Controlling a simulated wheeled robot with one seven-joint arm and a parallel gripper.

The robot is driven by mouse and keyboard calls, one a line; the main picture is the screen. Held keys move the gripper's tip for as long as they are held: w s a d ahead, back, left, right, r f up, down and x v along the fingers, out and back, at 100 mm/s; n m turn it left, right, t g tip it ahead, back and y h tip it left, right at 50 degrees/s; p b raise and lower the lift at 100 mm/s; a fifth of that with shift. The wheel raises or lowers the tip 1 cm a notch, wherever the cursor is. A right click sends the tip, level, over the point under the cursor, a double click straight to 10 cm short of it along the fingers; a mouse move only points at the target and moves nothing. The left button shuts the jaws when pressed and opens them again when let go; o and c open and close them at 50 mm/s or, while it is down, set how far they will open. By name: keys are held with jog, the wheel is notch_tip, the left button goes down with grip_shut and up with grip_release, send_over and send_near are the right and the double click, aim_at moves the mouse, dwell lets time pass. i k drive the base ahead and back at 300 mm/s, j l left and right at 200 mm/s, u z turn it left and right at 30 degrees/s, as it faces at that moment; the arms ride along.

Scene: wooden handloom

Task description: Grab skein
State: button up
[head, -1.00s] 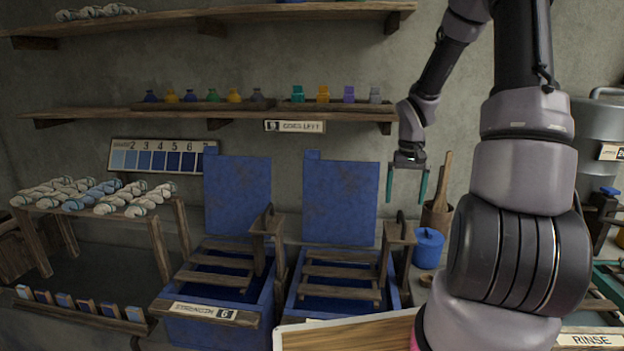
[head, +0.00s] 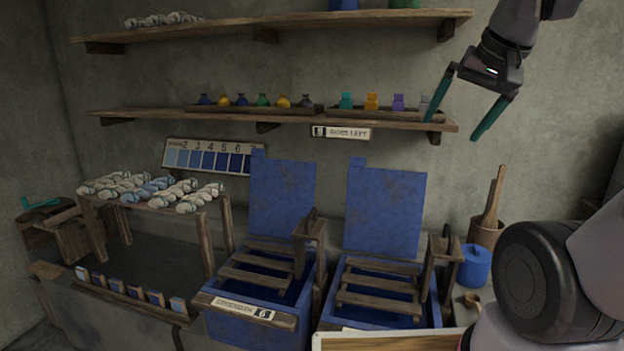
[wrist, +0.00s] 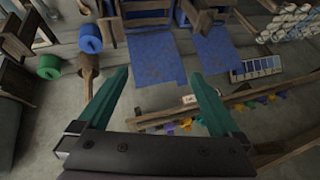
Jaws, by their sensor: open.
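Several twisted skeins (head: 118,184), mostly white and grey-green, lie side by side on a wooden rack at the left in the head view. One bluer skein (head: 149,189) lies among the pale ones. The skeins also show at the top right of the wrist view (wrist: 290,24). More pale skeins (head: 162,19) lie on the top shelf. My gripper (head: 462,112) is open and empty, its two teal fingers spread, high at the right by the end of the middle shelf. It is far to the right of the rack. In the wrist view nothing is between the fingers (wrist: 160,85).
Two blue vats (head: 255,325) with upright blue boards stand right of the rack (head: 204,238). The middle shelf (head: 290,119) holds several small coloured bottles. A blue lidded pot (head: 475,265) and a wooden tub with sticks (head: 487,231) stand at the right.

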aim_at(134, 194)
jog(key=u, duration=1.35)
jog(key=i+j+z, duration=0.1)
jog(key=z, duration=0.95)
jog(key=j+z, duration=0.3)
jog(key=j, duration=0.2)
jog(key=j+z, duration=0.25)
jog(key=j, duration=0.25)
jog(key=j+z, duration=0.3)
jog(key=j, duration=0.2)
jog(key=k+j+z, duration=0.3)
jog(key=j, duration=0.15)
jog(key=k+j, duration=0.1)
jog(key=j, duration=0.8)
jog(key=k+j+z, duration=0.1)
jog(key=j, duration=0.35)
jog(key=k+j, duration=0.15)
jog(key=j, duration=0.3)
jog(key=k+j+z, duration=0.1)
jog(key=j, duration=0.3)
jog(key=k+j, duration=0.1)
jog(key=j, duration=0.35)
jog(key=i+j, duration=0.2)
jog(key=j, duration=0.15)
